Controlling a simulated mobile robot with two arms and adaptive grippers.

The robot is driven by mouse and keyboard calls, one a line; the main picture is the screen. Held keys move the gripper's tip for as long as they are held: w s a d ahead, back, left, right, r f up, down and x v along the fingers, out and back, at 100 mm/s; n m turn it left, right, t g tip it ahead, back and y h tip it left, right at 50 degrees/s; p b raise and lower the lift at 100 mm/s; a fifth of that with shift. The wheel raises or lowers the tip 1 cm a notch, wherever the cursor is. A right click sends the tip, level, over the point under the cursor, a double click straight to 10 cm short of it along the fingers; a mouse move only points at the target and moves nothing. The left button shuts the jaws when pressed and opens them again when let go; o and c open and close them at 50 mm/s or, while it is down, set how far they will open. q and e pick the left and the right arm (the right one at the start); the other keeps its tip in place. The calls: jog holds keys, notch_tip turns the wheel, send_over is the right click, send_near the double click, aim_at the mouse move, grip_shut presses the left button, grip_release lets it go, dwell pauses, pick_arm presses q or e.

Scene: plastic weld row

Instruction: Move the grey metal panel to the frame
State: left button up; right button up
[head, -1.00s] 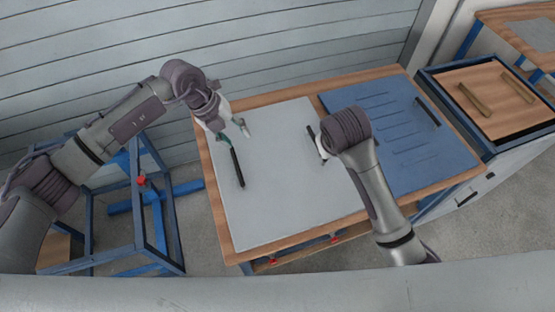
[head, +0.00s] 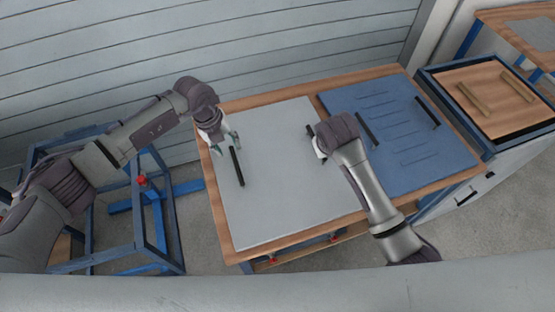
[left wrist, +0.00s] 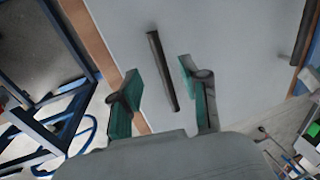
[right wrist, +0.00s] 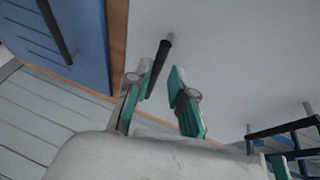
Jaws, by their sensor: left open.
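The grey metal panel (head: 275,195) lies flat on a wooden-edged table. It has a left black handle (head: 238,168) and a right black handle (head: 310,131). My left gripper (head: 228,143) is open at the far end of the left handle; in the left wrist view that handle (left wrist: 162,70) lies between the spread fingers, apart from both. My right gripper is open at the right handle, mostly hidden by its wrist in the head view. In the right wrist view this handle (right wrist: 158,68) lies between the fingers (right wrist: 160,85). A blue frame (head: 160,225) stands left of the table.
A blue panel (head: 400,165) with two black handles lies on the table right of the grey panel. A red clamp (head: 142,181) sits on the frame. A wood-topped cabinet (head: 500,115) stands at the right. A slatted wall (head: 250,45) is close behind.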

aim_at(233, 155)
pick_arm(q)
jog(key=f, duration=0.3)
jog(key=d+f, duration=0.1)
jog(key=f, duration=0.2)
jog(key=shift+w+d+f, duration=0.1)
jog(key=shift+w+f, duration=0.05)
pick_arm(e)
jog(key=x, duration=0.6)
jog(key=shift+w+f, duration=0.1)
jog(key=shift+f, duration=0.05)
pick_arm(q)
jog(key=c, duration=0.4)
pick_arm(e)
jog(key=c, duration=0.4)
pick_arm(q)
grip_shut()
pick_arm(e)
grip_shut()
